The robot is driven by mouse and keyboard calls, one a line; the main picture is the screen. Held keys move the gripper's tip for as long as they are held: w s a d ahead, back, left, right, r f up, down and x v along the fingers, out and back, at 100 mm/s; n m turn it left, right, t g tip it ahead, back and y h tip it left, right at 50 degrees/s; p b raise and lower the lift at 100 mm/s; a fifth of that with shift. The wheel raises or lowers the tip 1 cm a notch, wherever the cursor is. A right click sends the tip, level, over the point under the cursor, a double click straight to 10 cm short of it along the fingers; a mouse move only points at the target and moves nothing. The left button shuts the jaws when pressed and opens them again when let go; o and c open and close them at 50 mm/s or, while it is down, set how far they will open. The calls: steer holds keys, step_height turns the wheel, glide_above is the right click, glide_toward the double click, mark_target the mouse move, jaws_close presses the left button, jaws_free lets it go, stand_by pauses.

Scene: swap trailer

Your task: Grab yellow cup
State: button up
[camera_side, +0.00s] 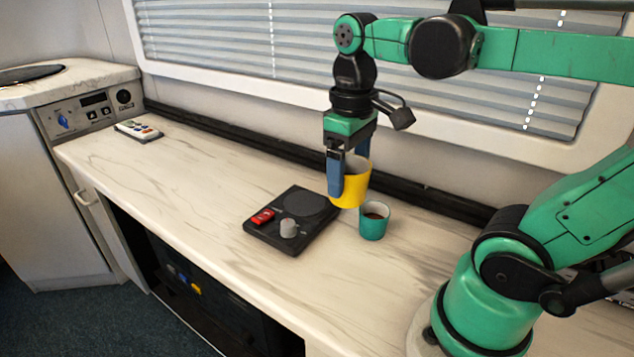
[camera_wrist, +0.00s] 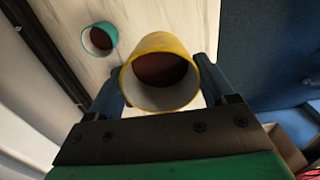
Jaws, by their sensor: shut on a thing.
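The yellow cup (camera_side: 352,186) is upright between the blue fingers of my gripper (camera_side: 345,178). My gripper is shut on it, one finger on each side. The cup looks raised above the counter, near the black device and the teal cup. In the wrist view the yellow cup (camera_wrist: 160,72) shows its open top, with a pale inside and dark brown contents. My gripper's fingers (camera_wrist: 160,85) stand at its left and right sides. In the side view the near finger hides part of the cup.
A teal cup (camera_side: 373,222) with dark contents stands on the counter (camera_side: 190,190), just right of the yellow cup. A black device (camera_side: 268,234) with a red switch and grey knob lies to the left. A remote (camera_side: 138,131) lies far left. The counter between is clear. A window blind is behind.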

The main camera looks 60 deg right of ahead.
steer(key=shift+r, duration=2.25)
steer(key=shift+r, duration=0.1)
